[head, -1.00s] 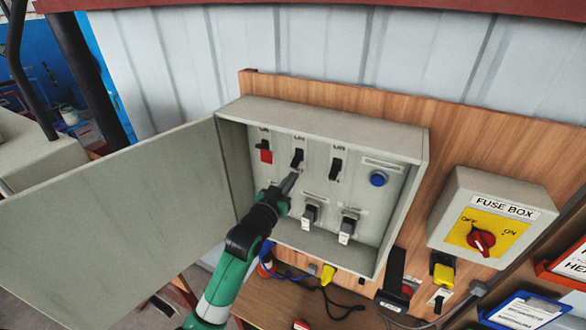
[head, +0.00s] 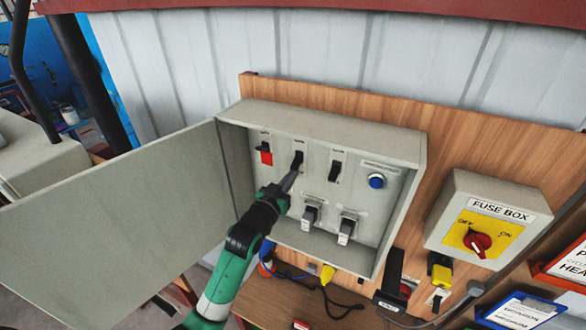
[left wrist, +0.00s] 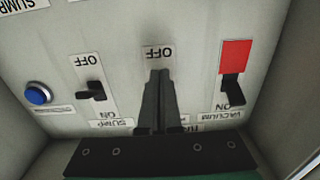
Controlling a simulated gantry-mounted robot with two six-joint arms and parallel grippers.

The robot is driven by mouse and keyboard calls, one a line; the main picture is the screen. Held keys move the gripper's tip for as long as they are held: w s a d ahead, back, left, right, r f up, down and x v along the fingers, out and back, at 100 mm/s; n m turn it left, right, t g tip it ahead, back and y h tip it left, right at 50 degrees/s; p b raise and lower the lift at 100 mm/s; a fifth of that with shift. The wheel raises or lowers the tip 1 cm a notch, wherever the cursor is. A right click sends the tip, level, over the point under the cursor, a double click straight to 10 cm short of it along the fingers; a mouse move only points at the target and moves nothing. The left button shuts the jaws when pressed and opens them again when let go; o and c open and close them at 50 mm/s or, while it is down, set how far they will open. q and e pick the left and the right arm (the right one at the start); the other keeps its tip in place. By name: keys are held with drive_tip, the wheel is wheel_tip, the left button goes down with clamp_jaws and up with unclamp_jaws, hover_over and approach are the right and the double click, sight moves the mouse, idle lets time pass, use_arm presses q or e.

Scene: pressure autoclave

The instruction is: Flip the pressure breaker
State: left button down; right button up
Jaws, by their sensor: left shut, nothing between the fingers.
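The open grey breaker box (head: 419,160) hangs on a wooden board. In its upper row, the middle breaker (head: 298,158) has a black lever and stands between a red-marked breaker (head: 265,152) and another black breaker (head: 336,170). My left gripper (head: 292,180) is shut and empty, its tips at or just below the middle lever; I cannot tell whether they touch. In the left wrist view, my gripper fingers (left wrist: 160,85) cover most of the middle breaker, under an OFF label (left wrist: 159,52). Its name label is mostly hidden. My right gripper is not in view.
The box door (head: 120,215) stands open to the left. Two lower switches (head: 328,222) sit close beside my gripper, and a blue button (head: 376,181) is to the right. A fuse box (head: 490,225) hangs further right. Cables lie on the bench below.

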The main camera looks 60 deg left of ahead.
use_arm(q)
drive_tip(key=shift+r+p, duration=1.15)
drive_tip(key=shift+r, duration=0.25)
drive_tip(key=shift+f, duration=0.1)
drive_tip(key=shift+s+d+f, duration=0.35)
drive_tip(key=shift+s+d, duration=0.15)
drive_tip(key=shift+s, duration=0.15)
drive_tip(key=shift+s+d+f, duration=0.3)
drive_tip(key=shift+s+d, duration=0.15)
drive_tip(key=shift+s, duration=0.15)
drive_tip(key=p+v, duration=0.2)
drive_tip(key=v, duration=0.4)
